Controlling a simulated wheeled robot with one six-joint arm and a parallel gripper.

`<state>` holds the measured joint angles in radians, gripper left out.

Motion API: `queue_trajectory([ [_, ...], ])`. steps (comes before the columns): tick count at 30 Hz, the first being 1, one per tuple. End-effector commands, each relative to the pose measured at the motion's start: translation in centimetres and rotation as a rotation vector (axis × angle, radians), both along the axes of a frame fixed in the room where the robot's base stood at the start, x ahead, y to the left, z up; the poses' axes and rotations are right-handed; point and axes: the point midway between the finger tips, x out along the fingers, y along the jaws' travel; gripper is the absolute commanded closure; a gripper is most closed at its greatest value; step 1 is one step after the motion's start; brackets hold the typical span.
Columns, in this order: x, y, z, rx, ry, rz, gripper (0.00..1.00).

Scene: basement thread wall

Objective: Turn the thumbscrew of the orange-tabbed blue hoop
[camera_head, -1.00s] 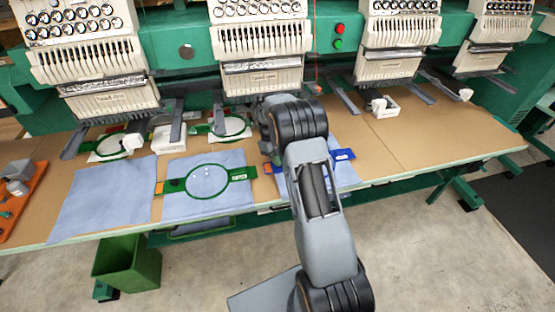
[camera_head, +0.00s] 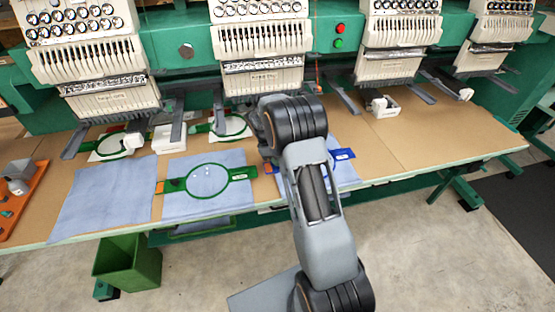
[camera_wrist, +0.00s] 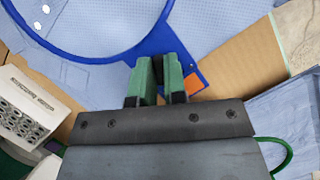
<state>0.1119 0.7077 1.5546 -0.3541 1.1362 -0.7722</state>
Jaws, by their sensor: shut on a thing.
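The blue hoop (camera_wrist: 98,59) lies on light blue cloth and fills the upper left of the wrist view. Its orange tab (camera_wrist: 194,84) shows just right of my gripper's fingers. In the head view its blue labelled bracket (camera_head: 343,154) shows right of my arm; my arm covers most of the ring. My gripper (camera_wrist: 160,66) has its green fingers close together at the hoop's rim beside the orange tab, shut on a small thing. The thumbscrew is hidden between the fingers, so its angle cannot be seen. The gripper is hidden behind my arm in the head view.
A green hoop (camera_head: 185,188) lies on cloth to the left. Embroidery heads (camera_head: 265,50) hang over the table's back. White boxes (camera_head: 168,138) and an orange tray (camera_head: 25,200) stand on the table (camera_head: 440,137). The table's right part is mostly clear.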

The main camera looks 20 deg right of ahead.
Motion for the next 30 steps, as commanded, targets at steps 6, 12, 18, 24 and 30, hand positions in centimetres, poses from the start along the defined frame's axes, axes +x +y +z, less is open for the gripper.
queue_trajectory([
  [6, 0.01, 0.03, 0.00, 0.000, -0.001, 0.004, 1.00],
  [12, 0.01, 0.01, -0.01, 0.001, -0.001, 0.002, 0.85],
  [18, 0.01, 0.01, 0.00, 0.001, -0.001, 0.002, 0.66],
  [24, 0.01, -0.01, -0.01, 0.000, 0.000, 0.002, 0.62],
  [30, 0.29, 0.21, 0.75, 0.000, -0.003, 0.002, 0.62],
])
